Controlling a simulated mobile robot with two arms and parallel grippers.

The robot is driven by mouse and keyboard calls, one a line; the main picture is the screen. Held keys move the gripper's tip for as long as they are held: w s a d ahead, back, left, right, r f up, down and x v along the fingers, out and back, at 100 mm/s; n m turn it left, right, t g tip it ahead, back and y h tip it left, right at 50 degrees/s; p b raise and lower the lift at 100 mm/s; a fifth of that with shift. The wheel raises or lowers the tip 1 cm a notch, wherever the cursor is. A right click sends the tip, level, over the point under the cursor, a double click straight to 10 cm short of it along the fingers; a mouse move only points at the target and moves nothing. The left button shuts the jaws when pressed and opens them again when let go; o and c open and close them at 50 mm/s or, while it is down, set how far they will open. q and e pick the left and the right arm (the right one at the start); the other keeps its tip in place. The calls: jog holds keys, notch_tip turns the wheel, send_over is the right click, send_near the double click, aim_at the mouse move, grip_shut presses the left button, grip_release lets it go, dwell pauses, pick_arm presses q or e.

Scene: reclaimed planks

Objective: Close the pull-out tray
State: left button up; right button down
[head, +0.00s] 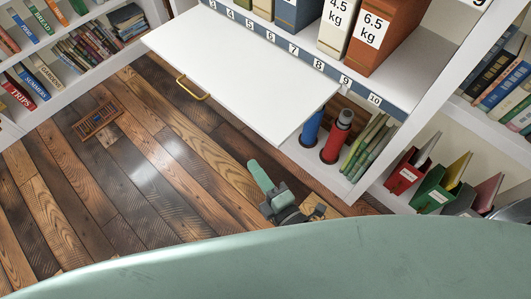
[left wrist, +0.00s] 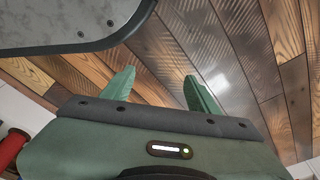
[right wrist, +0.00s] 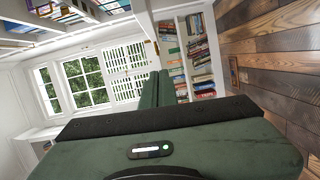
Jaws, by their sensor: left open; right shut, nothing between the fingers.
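The pull-out tray (head: 235,75) is a flat white board that sticks out from the shelf unit over the floor. A brass handle (head: 193,90) sits on its front edge. My right gripper (head: 258,171) is low in the head view, in front of the tray's right part and apart from its handle. Its green fingers also show in the right wrist view (right wrist: 154,88), pressed together with nothing between them. My left gripper (left wrist: 158,84) shows only in the left wrist view, open and empty above the wood floor.
Weighted binders (head: 387,35) stand on the numbered shelf above the tray. Blue and red cylinders (head: 338,135) and green books stand below, near its right edge. Bookshelves (head: 70,45) line the left.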

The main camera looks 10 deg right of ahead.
pick_arm(q)
jog(key=shift+w+d+r+b, duration=0.15)
jog(key=shift+w+r+b, duration=0.1)
jog(key=shift+w+r, duration=0.35)
jog(key=shift+w+d+r+b, duration=0.1)
jog(key=shift+w+r+b, duration=0.15)
jog(key=shift+r, duration=0.5)
pick_arm(e)
jog(key=w+r, duration=0.1)
jog(key=w, duration=1)
jog(key=shift+w+a+n, duration=0.2)
jog(key=shift+a+n, duration=0.1)
